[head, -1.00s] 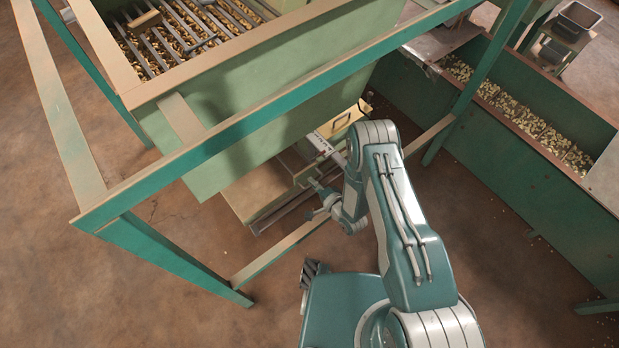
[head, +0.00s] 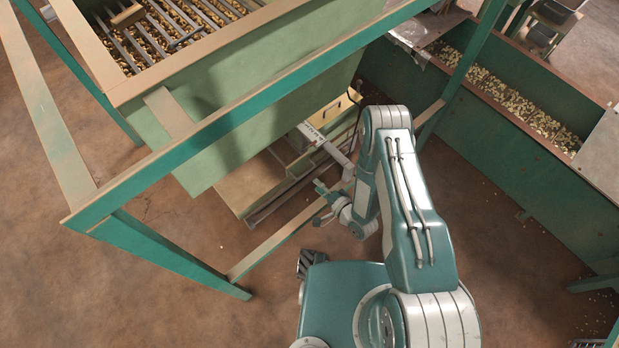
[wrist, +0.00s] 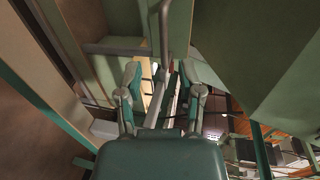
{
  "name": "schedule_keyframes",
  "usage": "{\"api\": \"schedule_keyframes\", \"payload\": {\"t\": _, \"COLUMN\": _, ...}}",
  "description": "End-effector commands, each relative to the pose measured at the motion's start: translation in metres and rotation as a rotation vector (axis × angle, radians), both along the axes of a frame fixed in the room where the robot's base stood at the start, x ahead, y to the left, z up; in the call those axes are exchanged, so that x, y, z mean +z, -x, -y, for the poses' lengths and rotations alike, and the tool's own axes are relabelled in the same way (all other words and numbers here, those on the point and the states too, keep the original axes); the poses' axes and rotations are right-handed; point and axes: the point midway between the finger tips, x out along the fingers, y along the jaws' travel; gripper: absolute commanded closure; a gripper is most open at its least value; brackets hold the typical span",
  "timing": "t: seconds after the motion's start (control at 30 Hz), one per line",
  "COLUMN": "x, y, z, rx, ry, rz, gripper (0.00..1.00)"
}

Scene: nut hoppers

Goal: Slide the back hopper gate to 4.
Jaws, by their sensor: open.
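A green hopper (head: 270,100) stands in a teal frame, with a pale slide strip (head: 318,138) carrying dark marks below it. I cannot read the marks or the gate's setting. My gripper (head: 322,203) is below and in front of the strip, near the lower frame bar, apart from the strip in the head view. In the wrist view my gripper (wrist: 163,78) has its two fingers spread, with a grey metal rod (wrist: 165,35) running down between them. Whether the fingers touch the rod I cannot tell.
The teal frame's top rail (head: 240,118) crosses above my arm, and a lower bar (head: 275,240) runs near my gripper. A grate (head: 175,30) over nuts tops the hopper. A green trough (head: 500,115) of nuts stands at right. Open floor lies at left.

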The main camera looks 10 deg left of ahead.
Motion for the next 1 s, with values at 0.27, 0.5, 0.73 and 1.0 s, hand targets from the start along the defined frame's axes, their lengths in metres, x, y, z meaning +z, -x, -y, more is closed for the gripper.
{"api": "schedule_keyframes", "payload": {"t": 0.27, "x": 0.009, "y": 0.029, "z": 0.034, "rx": -0.002, "ry": 0.002, "rz": -0.004, "gripper": 0.52}}
{"api": "schedule_keyframes", "payload": {"t": 0.5, "x": 0.01, "y": 0.035, "z": 0.039, "rx": 0.001, "ry": 0.001, "rz": -0.001, "gripper": 0.52}}
{"api": "schedule_keyframes", "payload": {"t": 0.73, "x": 0.01, "y": 0.035, "z": 0.039, "rx": 0.001, "ry": 0.002, "rz": -0.002, "gripper": 0.52}}
{"api": "schedule_keyframes", "payload": {"t": 1.0, "x": 0.014, "y": 0.027, "z": 0.039, "rx": 0.004, "ry": 0.024, "rz": 0.009, "gripper": 0.52}}
